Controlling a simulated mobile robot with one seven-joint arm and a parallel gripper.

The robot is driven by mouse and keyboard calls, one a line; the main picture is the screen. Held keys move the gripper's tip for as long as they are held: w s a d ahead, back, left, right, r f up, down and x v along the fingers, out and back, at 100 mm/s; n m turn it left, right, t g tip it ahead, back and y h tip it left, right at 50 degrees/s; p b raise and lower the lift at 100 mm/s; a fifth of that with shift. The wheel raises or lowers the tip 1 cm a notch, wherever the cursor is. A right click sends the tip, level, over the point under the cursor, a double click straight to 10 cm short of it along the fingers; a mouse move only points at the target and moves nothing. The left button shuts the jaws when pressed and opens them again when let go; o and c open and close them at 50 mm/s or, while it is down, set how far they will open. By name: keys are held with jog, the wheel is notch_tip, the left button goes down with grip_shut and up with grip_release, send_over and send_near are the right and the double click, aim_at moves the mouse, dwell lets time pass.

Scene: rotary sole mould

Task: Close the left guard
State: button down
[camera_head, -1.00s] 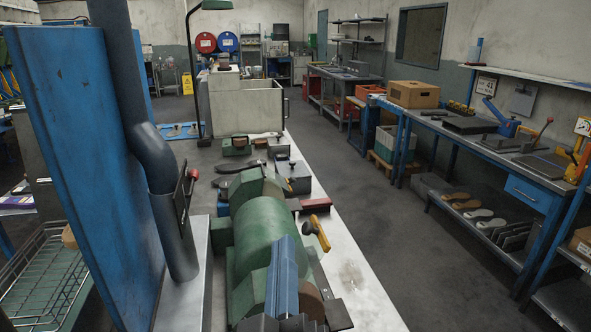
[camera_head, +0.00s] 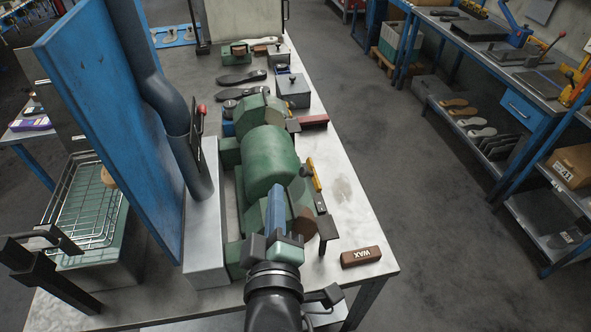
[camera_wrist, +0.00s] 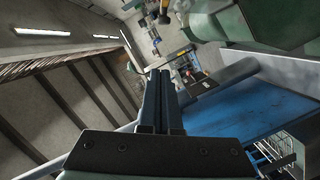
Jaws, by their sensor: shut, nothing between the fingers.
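The green machine (camera_head: 268,160) stands on the bench, with a rounded housing in its middle. A dark plate with a red-knobbed lever (camera_head: 199,122) stands upright at its left, by the grey duct. A yellow handle (camera_head: 313,174) sits on its right side. I cannot tell which part is the left guard. My gripper (camera_head: 276,195) is over the near end of the machine, its blue fingers shut and empty, pointing away from me. It hides part of the machine's near end. In the wrist view, the shut fingers (camera_wrist: 158,78) also show.
A tall blue panel (camera_head: 115,125) and the grey duct (camera_head: 190,165) stand left of the machine. A wire basket (camera_head: 85,205) is farther left. A brown wax block (camera_head: 361,257) lies near right. Shoe soles (camera_head: 240,77) lie behind. The bench's right strip is mostly clear.

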aim_at(303, 185)
jog(key=shift+w+d+f+p, duration=0.5)
jog(key=shift+w, duration=0.7)
jog(key=shift+w+d+f+p, duration=0.45)
jog(key=shift+w+d, duration=0.1)
jog(key=shift+w, duration=0.6)
jog(key=shift+w+d+f+p, duration=0.5)
jog(key=shift+w, duration=0.7)
jog(key=shift+d, duration=0.1)
jog(key=shift+d+m, duration=0.25)
jog(key=shift+m, duration=0.15)
